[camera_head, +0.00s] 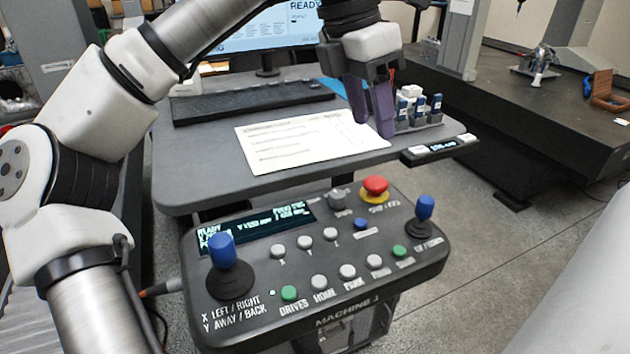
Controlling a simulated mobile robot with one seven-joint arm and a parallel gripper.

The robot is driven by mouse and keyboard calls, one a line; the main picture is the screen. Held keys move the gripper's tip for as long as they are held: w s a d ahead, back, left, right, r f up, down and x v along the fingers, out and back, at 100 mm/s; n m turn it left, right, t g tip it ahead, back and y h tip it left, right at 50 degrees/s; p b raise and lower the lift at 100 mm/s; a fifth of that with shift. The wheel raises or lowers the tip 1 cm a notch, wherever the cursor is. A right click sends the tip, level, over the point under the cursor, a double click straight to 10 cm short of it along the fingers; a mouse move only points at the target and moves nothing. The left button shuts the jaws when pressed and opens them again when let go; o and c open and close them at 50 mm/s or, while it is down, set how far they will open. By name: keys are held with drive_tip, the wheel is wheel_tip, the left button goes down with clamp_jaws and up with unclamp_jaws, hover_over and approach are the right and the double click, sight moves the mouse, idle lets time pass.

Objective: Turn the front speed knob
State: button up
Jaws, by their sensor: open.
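The speed knob (337,197) is a small grey dial near the upper middle of the dark control console (190,262), left of the red mushroom button. Its pointer direction is too small to read. My gripper (373,125) hangs above the desk, fingers pointing down, with purple fingertips. It is open and holds nothing. In the picture it is above and slightly right of the knob, apart from it, in front of the paper sheet and the small rack.
The red emergency button (375,187) sits just right of the knob. Blue-topped joysticks rise at the console's left (222,247) and right (424,207). Several push buttons lie along the front. The desk (190,165) behind carries a keyboard (250,102), paper (290,148) and rack (420,122).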

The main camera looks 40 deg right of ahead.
sight(336, 194)
drive_tip(key=w+f, duration=0.1)
drive_tip(key=f, duration=0.3)
drive_tip(key=w+a+f+n+t+y, duration=0.1)
drive_tip(key=f, duration=0.4)
drive_tip(key=w+a+f+t+y+p, duration=0.1)
drive_tip(key=f, duration=0.3)
drive_tip(key=shift+w+f, duration=0.3)
drive_tip(key=shift+f, duration=0.1)
drive_tip(key=shift+c, duration=0.2)
drive_tip(key=c, duration=0.9)
